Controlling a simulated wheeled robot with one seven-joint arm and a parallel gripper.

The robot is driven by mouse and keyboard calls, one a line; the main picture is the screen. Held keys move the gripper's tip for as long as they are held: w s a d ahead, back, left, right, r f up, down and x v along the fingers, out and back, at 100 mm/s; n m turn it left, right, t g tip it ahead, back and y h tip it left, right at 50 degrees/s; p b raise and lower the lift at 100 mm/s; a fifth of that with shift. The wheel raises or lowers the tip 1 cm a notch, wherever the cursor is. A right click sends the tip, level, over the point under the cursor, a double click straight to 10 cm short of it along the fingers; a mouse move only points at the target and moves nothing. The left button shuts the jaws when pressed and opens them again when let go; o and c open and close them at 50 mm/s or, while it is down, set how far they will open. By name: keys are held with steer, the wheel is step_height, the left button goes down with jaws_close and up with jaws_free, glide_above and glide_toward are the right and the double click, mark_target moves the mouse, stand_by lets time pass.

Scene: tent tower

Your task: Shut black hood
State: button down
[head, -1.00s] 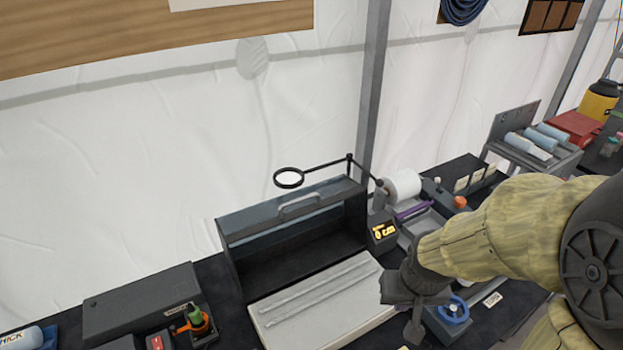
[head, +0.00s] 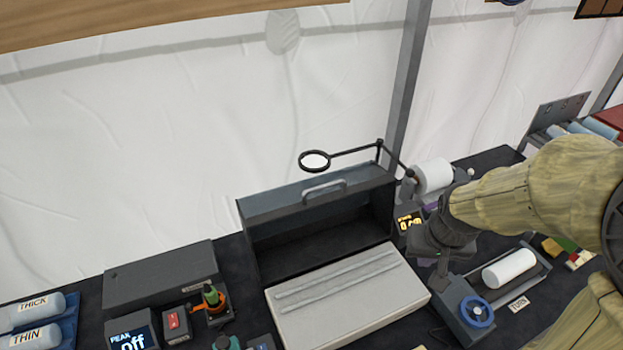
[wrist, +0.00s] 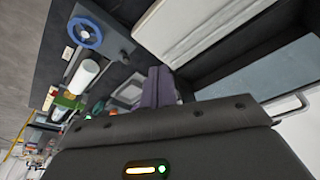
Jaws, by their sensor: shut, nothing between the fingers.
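The black hood (head: 275,203) stands raised over the back of a dark box, with a grey handle (head: 325,191) on its upper front. The box's front is open and its dark inside shows. A light grey ribbed tray (head: 345,300) lies in front of it. My gripper (head: 440,268) is shut and empty, right of the tray and apart from the hood. In the wrist view the hood's bluish panel (wrist: 260,80) and its pale handle (wrist: 290,106) show at the right. The gripper's fingertips are hard to make out there.
A magnifier (head: 315,161) on a jointed arm reaches above the hood. A blue-wheeled device (head: 477,311) and a tray with a white roll (head: 508,268) are at right. A dark case (head: 160,273), small devices and THICK and THIN rolls (head: 35,338) are at left.

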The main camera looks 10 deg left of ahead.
steer(key=w+a+r+n+y, duration=0.1)
steer(key=w+a+r+n, duration=0.35)
steer(key=w+a, duration=0.75)
step_height(320, 180, up, 7)
steer(key=n+y, duration=0.1)
steer(key=n, duration=0.1)
glide_above(313, 197)
steer(key=shift+w+a+b, duration=0.1)
steer(key=shift+a+b, duration=0.2)
steer(key=shift+a, duration=0.15)
steer(key=p+x, duration=0.3)
steer(key=x, duration=0.6)
steer(key=shift+w+a+f, duration=0.1)
steer(key=shift+w+f, duration=0.1)
steer(key=shift+f, duration=0.15)
steer(key=shift+s+d+r+p, duration=0.15)
steer(key=shift+s+d+p, duration=0.5)
steer(key=shift+s+d, duration=0.3)
steer(key=shift+s+d+f, duration=0.2)
steer(key=shift+s+d, duration=0.05)
steer(key=shift+s, duration=0.3)
steer(key=shift+d, duration=0.15)
